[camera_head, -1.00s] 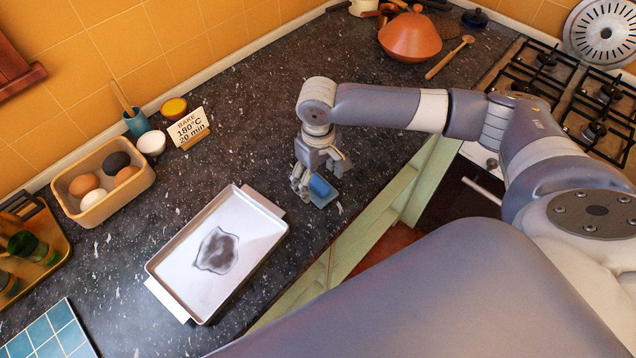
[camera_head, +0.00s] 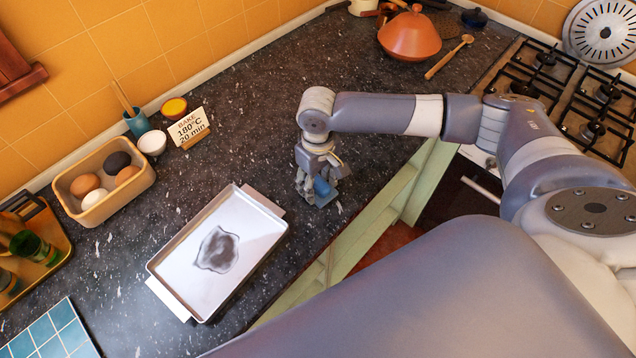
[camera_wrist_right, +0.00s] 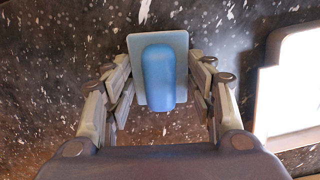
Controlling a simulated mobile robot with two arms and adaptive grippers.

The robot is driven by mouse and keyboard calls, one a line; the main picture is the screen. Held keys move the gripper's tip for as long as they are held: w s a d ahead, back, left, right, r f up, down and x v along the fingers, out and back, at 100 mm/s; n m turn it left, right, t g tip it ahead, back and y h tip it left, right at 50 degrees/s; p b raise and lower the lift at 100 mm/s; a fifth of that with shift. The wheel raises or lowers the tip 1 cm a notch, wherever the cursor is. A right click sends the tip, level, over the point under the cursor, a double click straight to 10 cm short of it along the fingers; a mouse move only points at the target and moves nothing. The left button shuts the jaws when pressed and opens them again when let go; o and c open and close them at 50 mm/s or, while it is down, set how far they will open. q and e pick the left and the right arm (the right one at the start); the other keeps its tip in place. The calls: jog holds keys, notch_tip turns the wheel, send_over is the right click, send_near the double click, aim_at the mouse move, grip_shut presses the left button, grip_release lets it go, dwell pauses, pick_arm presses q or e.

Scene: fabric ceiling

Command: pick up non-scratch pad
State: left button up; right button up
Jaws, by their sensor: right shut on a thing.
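The non-scratch pad is a blue block with a rounded blue grip on a paler flat base. In the head view the pad (camera_head: 323,190) is at the counter's front edge, partly hidden by my right gripper (camera_head: 318,188). In the right wrist view the pad (camera_wrist_right: 158,75) lies between the two fingers of my right gripper (camera_wrist_right: 159,90), which is shut on it. I cannot tell whether the pad touches the counter. My left gripper is not in view.
A baking tray (camera_head: 185,262) with a dark stain lies left of my right gripper. A terracotta pot (camera_head: 410,38), wooden spoon (camera_head: 448,58) and gas hob (camera_head: 560,85) are at the back right.

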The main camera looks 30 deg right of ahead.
aim_at(318, 181)
jog(key=shift+w+r, duration=0.1)
jog(key=shift+r, duration=0.4)
notch_tip(318, 181, up, 2)
jog(key=shift+r+b, duration=0.15)
jog(key=shift+b, duration=0.65)
jog(key=s+a+b, duration=0.1)
jog(key=s+a, duration=0.2)
jog(key=a, duration=0.1)
jog(key=s+a+r+b, duration=0.1)
jog(key=s+a, duration=0.2)
jog(key=a, duration=0.1)
jog(key=s+a+b, duration=0.1)
jog(key=s+a, duration=0.2)
jog(key=a, duration=0.2)
jog(key=shift+s+r, duration=0.25)
jog(key=shift+r, duration=0.1)
